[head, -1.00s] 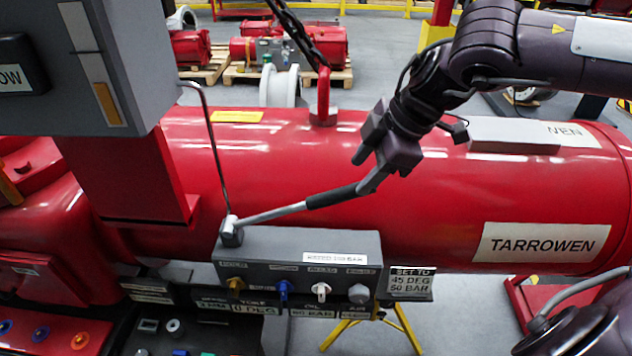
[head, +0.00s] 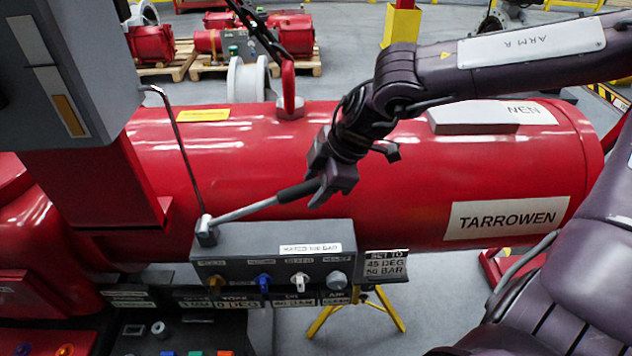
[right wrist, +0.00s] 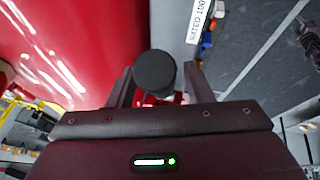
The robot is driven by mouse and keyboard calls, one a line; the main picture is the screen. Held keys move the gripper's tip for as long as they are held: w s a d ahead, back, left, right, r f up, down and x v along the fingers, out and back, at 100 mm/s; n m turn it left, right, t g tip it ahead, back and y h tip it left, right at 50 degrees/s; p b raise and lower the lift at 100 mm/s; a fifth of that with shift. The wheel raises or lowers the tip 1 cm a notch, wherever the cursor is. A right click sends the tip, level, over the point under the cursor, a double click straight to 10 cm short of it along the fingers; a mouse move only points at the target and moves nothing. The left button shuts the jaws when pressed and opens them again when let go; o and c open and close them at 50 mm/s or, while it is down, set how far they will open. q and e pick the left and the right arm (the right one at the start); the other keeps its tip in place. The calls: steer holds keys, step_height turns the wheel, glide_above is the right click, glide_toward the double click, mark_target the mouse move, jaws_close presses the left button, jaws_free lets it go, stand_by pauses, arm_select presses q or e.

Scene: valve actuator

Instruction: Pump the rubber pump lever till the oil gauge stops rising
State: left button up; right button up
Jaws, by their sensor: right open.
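The pump lever is a pale metal rod (head: 243,209) with a black rubber grip (head: 298,190). It rises to the right from a pivot on the grey control block (head: 229,240). My right gripper (head: 325,187) is open at the grip's free end. In the right wrist view, the round black end of the grip (right wrist: 154,70) sits between the parted fingers of the right gripper (right wrist: 158,85). Whether either finger touches it is unclear. My left gripper is out of view.
A large red cylinder (head: 400,195) lies behind the lever. A thin bent rod (head: 178,140) stands left of the lever. Several knobs, including a blue one (head: 264,283), line the block's front. A sign (head: 386,265) hangs at its right end. A grey cabinet (head: 75,70) overhangs the left.

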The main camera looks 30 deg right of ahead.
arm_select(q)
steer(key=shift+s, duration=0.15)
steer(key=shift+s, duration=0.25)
arm_select(e)
jaws_close()
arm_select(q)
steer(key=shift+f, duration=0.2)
arm_select(e)
steer(key=shift+d+f+b, duration=0.1)
steer(key=shift+f+b, duration=0.2)
steer(key=shift+b, duration=0.05)
steer(key=f+t+y+b, duration=0.1)
steer(key=f, duration=0.2)
steer(key=s+d+f+t+y+b, duration=0.1)
steer(key=f, duration=0.3)
steer(key=d+f+y+b, duration=0.1)
steer(key=f+y+b, duration=0.1)
steer(key=f, duration=0.1)
steer(key=shift+s+f+m+t, duration=0.15)
steer(key=shift+f+m+t, duration=0.15)
steer(key=shift+t, duration=0.1)
steer(key=shift+f, duration=0.3)
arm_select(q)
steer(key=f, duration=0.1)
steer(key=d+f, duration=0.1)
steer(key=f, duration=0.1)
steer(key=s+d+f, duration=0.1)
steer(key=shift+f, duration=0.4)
